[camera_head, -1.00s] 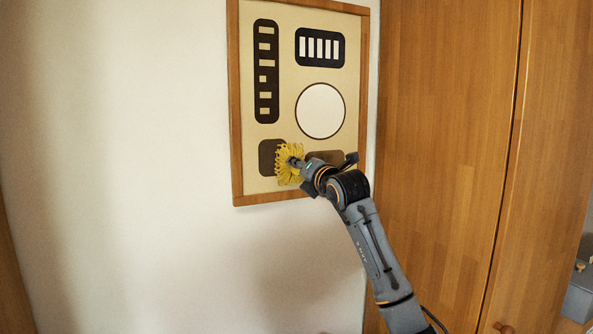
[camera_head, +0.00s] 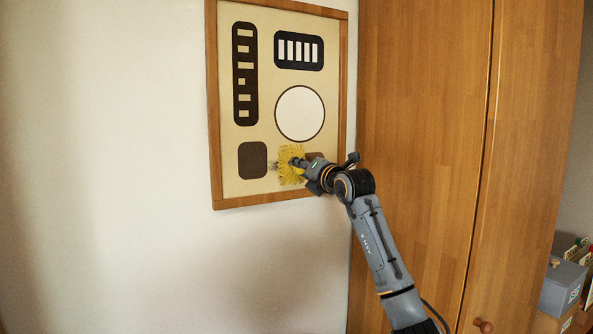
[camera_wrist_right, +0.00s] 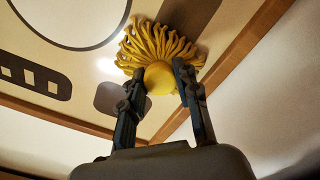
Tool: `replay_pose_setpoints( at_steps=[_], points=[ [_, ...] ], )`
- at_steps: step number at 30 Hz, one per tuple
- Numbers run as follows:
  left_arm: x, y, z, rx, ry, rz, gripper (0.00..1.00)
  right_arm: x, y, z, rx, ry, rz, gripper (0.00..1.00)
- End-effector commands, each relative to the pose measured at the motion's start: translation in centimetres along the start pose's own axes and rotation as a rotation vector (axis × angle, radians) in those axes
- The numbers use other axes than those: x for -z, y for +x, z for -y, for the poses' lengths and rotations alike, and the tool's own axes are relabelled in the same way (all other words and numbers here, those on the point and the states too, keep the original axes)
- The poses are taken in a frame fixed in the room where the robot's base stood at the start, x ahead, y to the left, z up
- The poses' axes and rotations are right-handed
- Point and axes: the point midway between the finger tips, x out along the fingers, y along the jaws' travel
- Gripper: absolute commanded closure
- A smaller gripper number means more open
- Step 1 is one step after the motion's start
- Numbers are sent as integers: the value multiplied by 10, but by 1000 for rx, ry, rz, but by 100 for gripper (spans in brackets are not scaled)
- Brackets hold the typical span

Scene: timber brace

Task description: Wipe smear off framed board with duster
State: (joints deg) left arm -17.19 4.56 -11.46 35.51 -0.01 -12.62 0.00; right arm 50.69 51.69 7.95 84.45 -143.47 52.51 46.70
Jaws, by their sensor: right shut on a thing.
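The framed board (camera_head: 226,170) hangs on the wall, with a wooden frame and a cream face bearing dark panels and a white disc. My left gripper is out of view.
A tall wooden cabinet (camera_head: 425,130) stands close to the right of the board. A grey box (camera_head: 563,285) sits at the far lower right. The plain white wall (camera_head: 100,150) left of the board is clear.

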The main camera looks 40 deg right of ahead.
Motion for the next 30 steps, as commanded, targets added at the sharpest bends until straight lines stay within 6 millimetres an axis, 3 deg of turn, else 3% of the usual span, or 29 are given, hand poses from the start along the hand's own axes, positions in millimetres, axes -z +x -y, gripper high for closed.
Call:
replay_pose_setpoints(
  at_steps=[30],
  points=[
    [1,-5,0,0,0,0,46,-49,0,49,3,0,2,94]
  ],
)
